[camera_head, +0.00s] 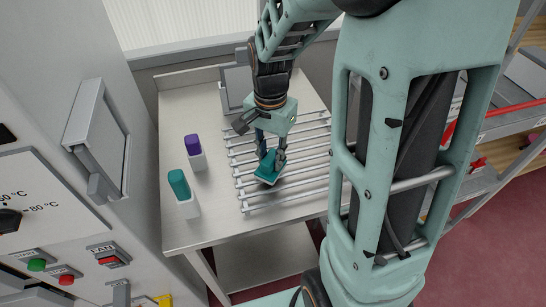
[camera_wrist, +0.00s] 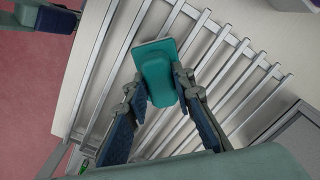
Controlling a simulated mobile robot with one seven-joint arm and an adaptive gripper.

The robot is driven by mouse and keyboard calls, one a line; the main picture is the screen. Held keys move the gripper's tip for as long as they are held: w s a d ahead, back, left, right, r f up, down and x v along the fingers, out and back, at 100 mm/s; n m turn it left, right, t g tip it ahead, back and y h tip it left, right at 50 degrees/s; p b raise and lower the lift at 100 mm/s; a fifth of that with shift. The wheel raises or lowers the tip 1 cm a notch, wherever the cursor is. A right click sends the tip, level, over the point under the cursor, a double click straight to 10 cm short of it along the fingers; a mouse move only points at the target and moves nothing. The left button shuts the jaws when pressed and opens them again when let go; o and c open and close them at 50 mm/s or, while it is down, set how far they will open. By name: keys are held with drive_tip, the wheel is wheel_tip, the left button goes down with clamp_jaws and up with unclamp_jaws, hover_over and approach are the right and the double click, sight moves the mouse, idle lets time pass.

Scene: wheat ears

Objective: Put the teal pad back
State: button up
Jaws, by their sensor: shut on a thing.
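A teal pad (camera_head: 268,168) is between the fingers of my gripper (camera_head: 271,156), over the bars of a metal rack (camera_head: 244,189). In the wrist view the pad (camera_wrist: 154,48) shows a flat plate with a thicker block on it, and the fingers of my gripper (camera_wrist: 163,88) close on the block from both sides. The pad looks low over the bars; I cannot tell whether it touches them. Another teal block (camera_head: 178,183) stands in a white holder (camera_head: 188,208) at the table's left front.
A purple block (camera_head: 192,143) in a white holder (camera_head: 198,161) stands behind the other teal block. A grey panel (camera_head: 236,86) stands at the table's back. A cabinet with a handle (camera_head: 99,140) is close on the left. The metal table (camera_head: 225,236) is bare in front of the rack.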

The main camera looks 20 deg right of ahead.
sight(271, 156)
drive_tip(key=shift+f, duration=0.1)
drive_tip(key=o, duration=1)
drive_tip(key=shift+s, duration=0.1)
wheel_tip(271, 156, up, 12)
drive_tip(key=shift+r, duration=0.15)
